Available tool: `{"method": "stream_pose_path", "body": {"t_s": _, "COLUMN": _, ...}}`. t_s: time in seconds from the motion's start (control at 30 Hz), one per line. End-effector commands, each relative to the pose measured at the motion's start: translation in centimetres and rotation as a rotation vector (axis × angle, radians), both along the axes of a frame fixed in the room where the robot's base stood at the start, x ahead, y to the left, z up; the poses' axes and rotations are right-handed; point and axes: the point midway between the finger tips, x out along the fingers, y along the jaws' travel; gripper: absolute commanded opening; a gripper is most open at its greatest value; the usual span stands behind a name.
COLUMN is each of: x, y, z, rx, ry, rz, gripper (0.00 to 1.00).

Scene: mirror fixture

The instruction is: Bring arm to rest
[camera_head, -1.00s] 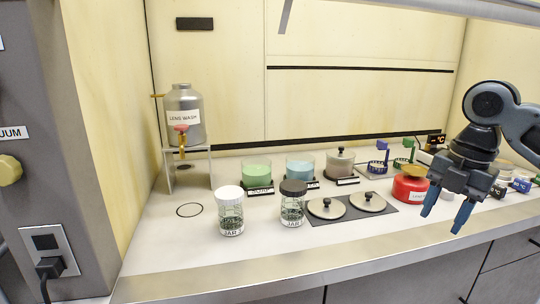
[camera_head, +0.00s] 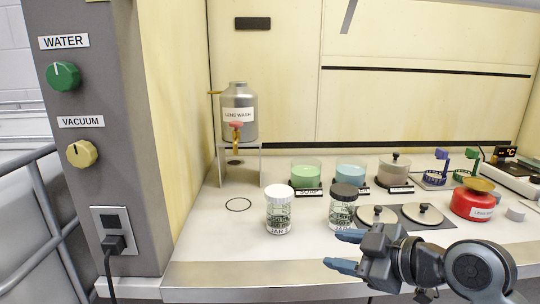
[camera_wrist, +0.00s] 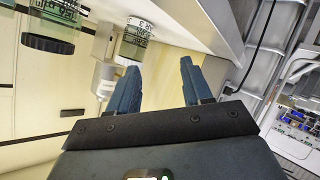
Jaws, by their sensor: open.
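My gripper (camera_head: 342,251) is at the lower right in the head view, in front of the bench's front edge, with its blue fingers pointing left. The fingers are apart and nothing is between them. In the wrist view my gripper (camera_wrist: 160,82) also shows open and empty, and the picture is turned nearly upside down. My arm runs off toward the lower right. The gripper partly overlaps the dark-lidded jar (camera_head: 343,208) in the head view; whether they touch cannot be fully told, but the gripper looks nearer to the camera.
A white-lidded jar (camera_head: 279,210) stands left of the dark-lidded one. Behind are a lens wash tank (camera_head: 238,112) on a stand, green (camera_head: 306,172) and blue (camera_head: 350,172) containers, and a red pot (camera_head: 473,204) at right. A panel with knobs (camera_head: 82,153) is at left.

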Motion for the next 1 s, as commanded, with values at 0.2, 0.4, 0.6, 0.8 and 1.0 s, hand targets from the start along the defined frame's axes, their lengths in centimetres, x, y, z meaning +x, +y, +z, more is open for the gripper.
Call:
{"method": "stream_pose_path", "body": {"t_s": 0.2, "x": -3.1, "y": 3.0, "z": -2.6, "rx": 0.270, "ry": 0.030, "rz": -0.206, "gripper": 0.49}}
{"method": "stream_pose_path", "body": {"t_s": 0.4, "x": -7.3, "y": 3.7, "z": -5.6, "rx": 0.459, "ry": 0.074, "rz": -0.404, "gripper": 0.49}}
{"method": "stream_pose_path", "body": {"t_s": 0.6, "x": -13.2, "y": 3.1, "z": -8.9, "rx": 0.586, "ry": 0.116, "rz": -0.597, "gripper": 0.49}}
{"method": "stream_pose_path", "body": {"t_s": 0.8, "x": -20.4, "y": 1.3, "z": -11.5, "rx": 0.648, "ry": 0.136, "rz": -0.768, "gripper": 0.49}}
{"method": "stream_pose_path", "body": {"t_s": 1.0, "x": -28.3, "y": -1.3, "z": -12.6, "rx": 0.655, "ry": 0.130, "rz": -0.893, "gripper": 0.49}}
